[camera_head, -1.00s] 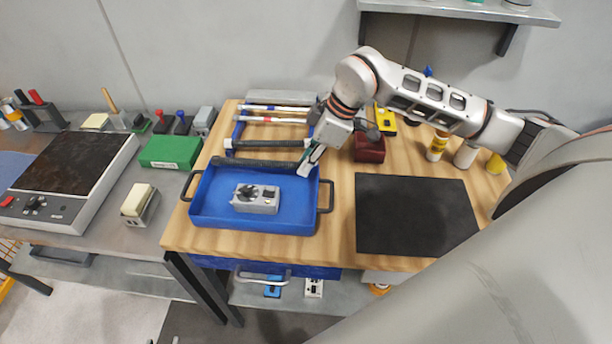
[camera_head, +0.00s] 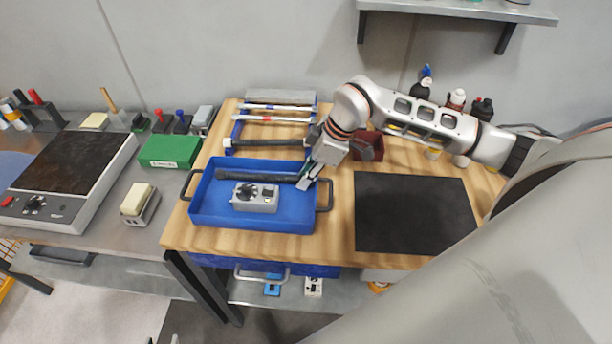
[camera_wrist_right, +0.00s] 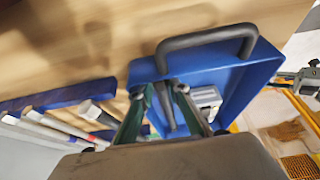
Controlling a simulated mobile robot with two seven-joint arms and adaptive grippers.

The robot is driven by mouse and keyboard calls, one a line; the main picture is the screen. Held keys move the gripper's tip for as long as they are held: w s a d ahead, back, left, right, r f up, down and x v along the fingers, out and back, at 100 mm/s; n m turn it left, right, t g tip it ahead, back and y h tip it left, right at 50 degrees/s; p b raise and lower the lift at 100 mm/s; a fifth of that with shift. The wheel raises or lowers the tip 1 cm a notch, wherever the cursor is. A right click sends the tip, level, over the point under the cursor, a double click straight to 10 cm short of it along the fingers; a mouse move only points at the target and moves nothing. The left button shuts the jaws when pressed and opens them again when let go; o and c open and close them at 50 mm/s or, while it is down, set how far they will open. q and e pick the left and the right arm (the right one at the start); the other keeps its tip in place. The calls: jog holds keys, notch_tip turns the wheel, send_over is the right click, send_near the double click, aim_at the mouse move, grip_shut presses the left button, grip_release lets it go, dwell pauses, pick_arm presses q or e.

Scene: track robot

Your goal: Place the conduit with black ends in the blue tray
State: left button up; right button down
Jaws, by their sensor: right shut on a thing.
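A dark conduit with black ends (camera_head: 245,175) lies level across the inside of the blue tray (camera_head: 215,219), near its far wall. My right gripper (camera_head: 308,182) is shut on its right end, at the tray's right side. In the right wrist view the conduit (camera_wrist_right: 165,105) runs between the fingers (camera_wrist_right: 165,92), with the tray (camera_wrist_right: 233,84) behind. I cannot tell whether the conduit touches the tray floor. My left gripper is not in view.
A grey device with a knob (camera_head: 256,198) sits in the tray. A blue rack (camera_head: 236,133) behind holds several conduits, one dark with white ends (camera_head: 265,142). A black mat (camera_head: 413,213) lies right. A dark red box (camera_head: 368,146) stands behind the gripper.

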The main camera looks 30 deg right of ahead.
jog(key=shift+s+f, duration=0.35)
jog(key=shift+f, duration=0.3)
jog(key=c, duration=2.2)
grip_release()
jog(key=shift+f, duration=0.1)
jog(key=shift+w+r, duration=0.1)
jog(key=shift+r, duration=0.3)
jog(key=v, duration=1.2)
jog(key=shift+w+r, duration=0.3)
jog(key=shift+r, duration=0.15)
